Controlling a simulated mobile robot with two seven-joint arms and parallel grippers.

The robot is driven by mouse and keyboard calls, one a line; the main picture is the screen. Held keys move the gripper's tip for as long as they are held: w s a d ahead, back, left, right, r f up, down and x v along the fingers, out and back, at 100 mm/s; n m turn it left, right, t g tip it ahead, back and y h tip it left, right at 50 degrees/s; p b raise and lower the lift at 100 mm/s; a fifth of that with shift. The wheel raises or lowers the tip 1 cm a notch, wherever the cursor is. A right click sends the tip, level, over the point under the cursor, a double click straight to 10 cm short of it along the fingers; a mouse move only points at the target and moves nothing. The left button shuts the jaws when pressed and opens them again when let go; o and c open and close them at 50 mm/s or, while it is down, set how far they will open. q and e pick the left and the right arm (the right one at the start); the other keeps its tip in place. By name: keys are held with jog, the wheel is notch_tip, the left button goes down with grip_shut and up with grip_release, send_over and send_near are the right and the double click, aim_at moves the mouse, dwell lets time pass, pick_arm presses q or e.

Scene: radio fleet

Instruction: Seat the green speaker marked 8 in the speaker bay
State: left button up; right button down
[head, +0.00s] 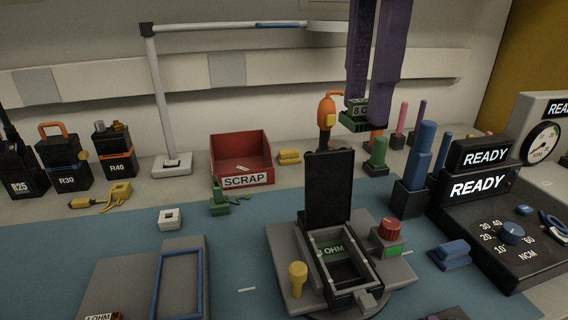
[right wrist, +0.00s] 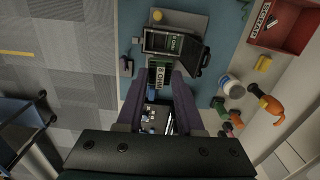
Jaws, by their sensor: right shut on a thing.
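My right gripper (head: 372,100) hangs in from the top in the head view, its purple fingers shut on the green speaker (head: 358,112). The speaker's label starts with 8; it also shows between the fingertips in the right wrist view (right wrist: 158,76). The grey fixture (head: 285,245) holds a black open bay (head: 345,268) with its dark lid (head: 329,190) standing upright. A green OHM label shows inside the bay; its number is hard to read. The speaker is in the air, above and behind the bay, clear of it. My left gripper is not in view.
A red SCRAP bin (head: 241,155) and an orange tool (head: 326,115) stand behind. Blue pegs (head: 420,150) and the READY meter (head: 480,210) are at the right.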

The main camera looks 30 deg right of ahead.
jog(key=shift+s+d+f, duration=0.1)
jog(key=shift+d+f, duration=0.05)
jog(key=shift+f, duration=0.45)
notch_tip(320, 180, down, 6)
jog(key=b, duration=0.3)
send_over(342, 273)
notch_tip(342, 273, down, 9)
jog(key=shift+f+b, duration=0.3)
jog(key=shift+f, duration=2.1)
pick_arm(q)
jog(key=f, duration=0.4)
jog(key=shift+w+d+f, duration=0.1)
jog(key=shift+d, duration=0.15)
pick_arm(e)
jog(key=shift+f, duration=0.1)
jog(key=c, duration=0.5)
grip_release()
jog(key=shift+c, duration=0.2)
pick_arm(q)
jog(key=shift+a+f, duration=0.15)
